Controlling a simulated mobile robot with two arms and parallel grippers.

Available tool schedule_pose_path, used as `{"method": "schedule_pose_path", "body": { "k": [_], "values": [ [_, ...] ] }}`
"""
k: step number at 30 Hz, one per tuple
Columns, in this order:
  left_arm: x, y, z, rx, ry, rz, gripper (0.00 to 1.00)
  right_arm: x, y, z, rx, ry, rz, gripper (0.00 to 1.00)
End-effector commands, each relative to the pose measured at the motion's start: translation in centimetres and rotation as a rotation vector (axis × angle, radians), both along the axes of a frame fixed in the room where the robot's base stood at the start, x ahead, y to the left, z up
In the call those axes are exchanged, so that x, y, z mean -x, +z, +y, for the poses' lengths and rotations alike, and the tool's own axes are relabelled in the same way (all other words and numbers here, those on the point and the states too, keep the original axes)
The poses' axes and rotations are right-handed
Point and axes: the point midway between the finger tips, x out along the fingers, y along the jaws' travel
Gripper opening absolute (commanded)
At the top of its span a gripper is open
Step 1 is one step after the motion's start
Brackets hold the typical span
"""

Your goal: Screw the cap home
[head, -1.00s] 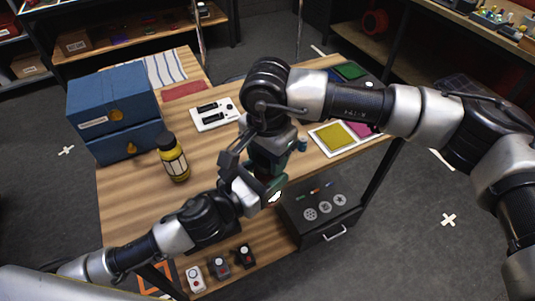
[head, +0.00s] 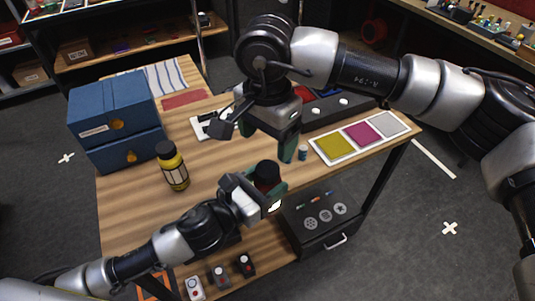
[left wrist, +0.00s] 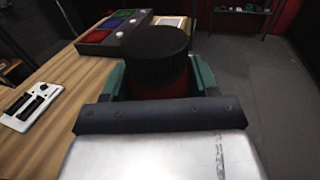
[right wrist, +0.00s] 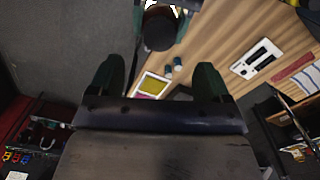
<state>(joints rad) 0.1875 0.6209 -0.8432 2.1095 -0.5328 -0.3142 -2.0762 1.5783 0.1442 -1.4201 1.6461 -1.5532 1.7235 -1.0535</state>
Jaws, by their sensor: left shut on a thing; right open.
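My left gripper (head: 270,190) is shut on a dark red bottle (left wrist: 180,87) with a wide black cap on top, above the table's front edge. The black cap (head: 267,170) also shows in the left wrist view (left wrist: 157,42), seated on the bottle; I cannot tell how tightly. My right gripper (head: 268,138) is open and empty, above and apart from the cap. In the right wrist view the cap (right wrist: 160,30) lies beyond the open fingers, near the top edge. The gripped sides of the bottle are hidden by the left fingers.
A yellow bottle with a black lid (head: 172,167) stands on the table, left of my arms. Blue drawer boxes (head: 115,115) are behind it. A small blue cylinder (head: 302,153) and a colour-pad tray (head: 335,147) are at the right. Open wood lies around the yellow bottle.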

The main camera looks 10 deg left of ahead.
Motion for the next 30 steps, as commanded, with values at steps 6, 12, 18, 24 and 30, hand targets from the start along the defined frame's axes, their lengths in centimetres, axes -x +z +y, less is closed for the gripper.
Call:
{"method": "schedule_pose_path", "body": {
  "k": [6,12,18,24,30],
  "values": [
    [0.0,0.1,0.0,0.001,0.0,-0.002,0.0,0.0,3.2,0.0,0.001,0.0,-0.001,0.79],
    [0.0,0.1,0.0,0.001,0.0,-0.002,0.0,0.0,4.0,0.0,0.001,0.0,0.001,0.79],
    [0.0,0.1,0.0,0.001,0.0,-0.002,0.0,0.0,4.0,0.0,0.001,0.0,0.001,0.79],
    [0.0,0.1,0.0,0.001,0.0,-0.002,0.0,0.0,4.0,0.0,0.001,0.0,0.001,0.79],
    [0.0,0.1,0.0,0.001,0.0,-0.002,0.0,0.0,3.8,0.1,-0.013,-0.004,0.014,0.79]
  ]
}}
